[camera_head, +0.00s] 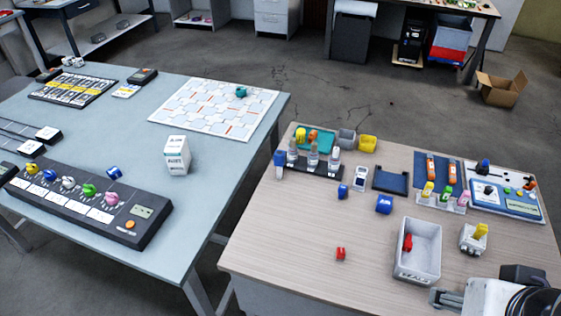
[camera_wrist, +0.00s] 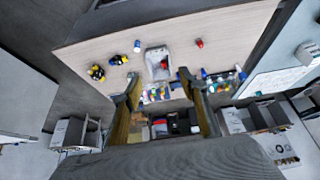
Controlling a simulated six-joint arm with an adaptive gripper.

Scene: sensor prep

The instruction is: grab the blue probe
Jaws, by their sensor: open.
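Several blue pieces show in the head view, and I cannot tell for sure which is the probe. One blue piece (camera_head: 49,174) stands in a row of coloured pieces on the dark panel (camera_head: 140,235), and another blue piece (camera_head: 113,172) lies just behind that panel. On the wooden table, a small blue piece (camera_head: 342,191) and a larger blue piece (camera_head: 384,203) lie apart. My gripper (camera_wrist: 158,77) is open, with nothing visible between its fingers, high above the wooden table. A small blue piece (camera_wrist: 137,45) shows in the wrist view beyond the fingertips.
A grey bin (camera_head: 417,268) with a red piece inside stands near the wooden table's front. A loose red piece (camera_head: 341,254) lies left of it. Racks and small trays line the table's back. A white box (camera_head: 176,155) and a checkered board (camera_head: 190,119) are on the left table.

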